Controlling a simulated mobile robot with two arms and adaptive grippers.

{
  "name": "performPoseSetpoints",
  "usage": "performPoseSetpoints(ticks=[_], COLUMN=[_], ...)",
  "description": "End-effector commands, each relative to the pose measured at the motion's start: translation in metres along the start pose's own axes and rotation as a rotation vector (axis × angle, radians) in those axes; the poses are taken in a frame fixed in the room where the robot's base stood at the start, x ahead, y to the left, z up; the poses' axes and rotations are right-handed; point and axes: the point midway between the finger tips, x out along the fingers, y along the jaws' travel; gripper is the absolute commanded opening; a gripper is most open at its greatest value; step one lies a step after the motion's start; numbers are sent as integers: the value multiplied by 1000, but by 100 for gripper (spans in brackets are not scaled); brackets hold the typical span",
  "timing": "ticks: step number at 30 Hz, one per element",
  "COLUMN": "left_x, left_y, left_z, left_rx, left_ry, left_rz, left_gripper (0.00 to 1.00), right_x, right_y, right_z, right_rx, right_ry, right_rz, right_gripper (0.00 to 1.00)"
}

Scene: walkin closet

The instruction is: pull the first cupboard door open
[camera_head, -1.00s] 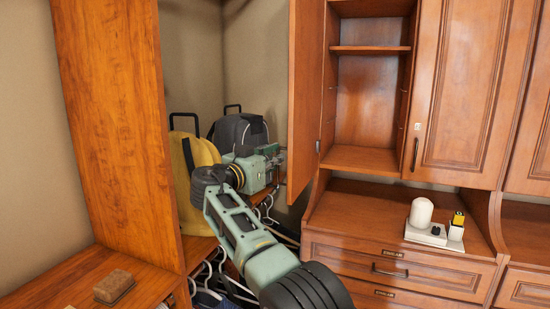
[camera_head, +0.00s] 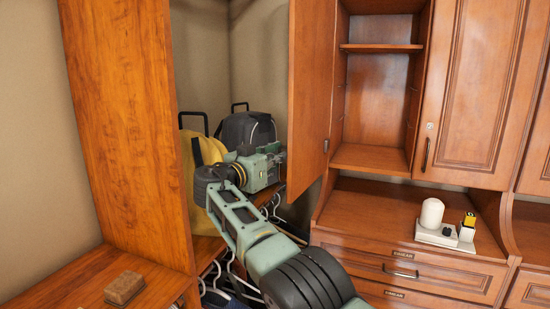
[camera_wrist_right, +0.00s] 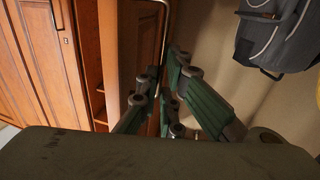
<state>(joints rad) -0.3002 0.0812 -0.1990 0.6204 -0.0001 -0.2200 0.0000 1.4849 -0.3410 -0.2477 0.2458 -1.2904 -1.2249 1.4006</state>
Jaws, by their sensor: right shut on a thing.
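The first cupboard door (camera_head: 311,85) is a brown wooden panel and stands swung open, leaving the shelves behind it exposed. My right gripper (camera_head: 280,158) is at the door's lower left part, on its outer side. In the right wrist view, my right gripper's green fingers (camera_wrist_right: 165,92) are shut on the door handle (camera_wrist_right: 163,32), a thin metal bar. The door edge (camera_wrist_right: 110,50) shows left of the handle in that view. The handle is hidden in the head view. My left gripper is out of view.
The opened cupboard (camera_head: 375,105) has empty shelves. A closed door (camera_head: 470,90) stands to its right. White items (camera_head: 432,213) sit on the counter below. A yellow bag (camera_head: 205,165) and a grey backpack (camera_head: 245,130) are behind my right arm. A brown block (camera_head: 124,287) lies lower left.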

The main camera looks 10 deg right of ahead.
Motion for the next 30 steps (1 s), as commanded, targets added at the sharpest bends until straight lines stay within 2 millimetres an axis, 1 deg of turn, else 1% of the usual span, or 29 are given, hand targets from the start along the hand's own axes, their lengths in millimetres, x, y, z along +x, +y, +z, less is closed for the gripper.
performPoseSetpoints(ticks=[1,5,6,11,17,23,30], left_x=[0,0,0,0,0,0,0], left_y=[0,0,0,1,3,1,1], left_z=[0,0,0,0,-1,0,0], left_rx=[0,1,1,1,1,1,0], left_ry=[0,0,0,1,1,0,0], left_rz=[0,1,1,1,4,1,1], left_gripper=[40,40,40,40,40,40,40], right_x=[3,3,3,2,1,-1,-16], right_y=[3,3,3,2,1,0,0], right_z=[-9,-9,-9,-6,-3,-2,-1], right_rx=[3,4,4,2,1,2,3], right_ry=[15,15,14,9,5,3,4], right_rz=[5,5,5,4,2,2,1], right_gripper=[0,0,8,22,22,22,22])
